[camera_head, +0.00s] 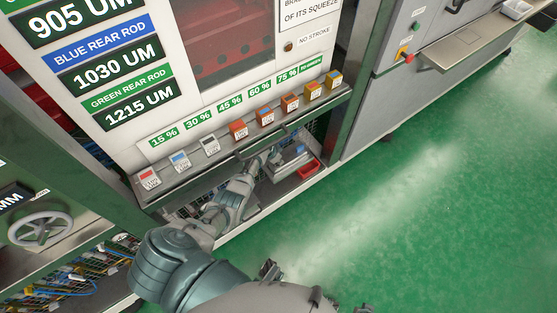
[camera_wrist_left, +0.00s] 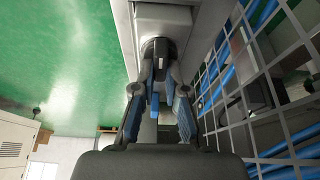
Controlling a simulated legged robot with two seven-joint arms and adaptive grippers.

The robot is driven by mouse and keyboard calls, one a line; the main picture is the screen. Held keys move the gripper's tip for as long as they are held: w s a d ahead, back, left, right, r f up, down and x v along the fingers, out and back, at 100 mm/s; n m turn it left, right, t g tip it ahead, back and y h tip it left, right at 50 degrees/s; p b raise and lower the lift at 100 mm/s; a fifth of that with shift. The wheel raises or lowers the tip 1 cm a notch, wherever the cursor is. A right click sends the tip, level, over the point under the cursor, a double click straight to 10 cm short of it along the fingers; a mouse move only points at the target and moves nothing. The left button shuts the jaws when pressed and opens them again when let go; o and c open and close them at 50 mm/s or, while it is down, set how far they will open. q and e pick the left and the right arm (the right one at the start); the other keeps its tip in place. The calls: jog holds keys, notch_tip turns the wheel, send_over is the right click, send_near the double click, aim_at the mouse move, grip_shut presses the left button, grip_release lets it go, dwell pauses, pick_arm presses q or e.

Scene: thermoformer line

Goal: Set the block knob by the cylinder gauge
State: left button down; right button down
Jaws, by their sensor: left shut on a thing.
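My left gripper (camera_head: 256,158) reaches under the front of the label shelf in the head view; its fingertips are partly hidden by the shelf edge. In the left wrist view, the gripper (camera_wrist_left: 158,75) is shut on a dark rounded knob (camera_wrist_left: 157,48) beneath a pale grey block (camera_wrist_left: 163,14). The knob's pointer or scale cannot be made out. The panel above carries green percent labels from 15 % to 75 % (camera_head: 288,75) over a row of small coloured blocks (camera_head: 238,129). Readouts of 905, 1030 and 1215 UM (camera_head: 97,73) are at upper left. No cylinder gauge can be clearly picked out.
A wire mesh (camera_wrist_left: 250,90) runs close along the right of my left gripper. A red bin (camera_head: 309,169) sits on the lower shelf. A handwheel (camera_head: 40,229) is at far left. A grey cabinet (camera_head: 405,50) stands at upper right. Green floor (camera_head: 420,190) is clear.

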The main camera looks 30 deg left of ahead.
pick_arm(q)
jog(key=shift+w+r, duration=0.15)
jog(key=shift+w, duration=0.05)
jog(key=c, duration=1.2)
grip_release()
jog(key=shift+s, duration=0.1)
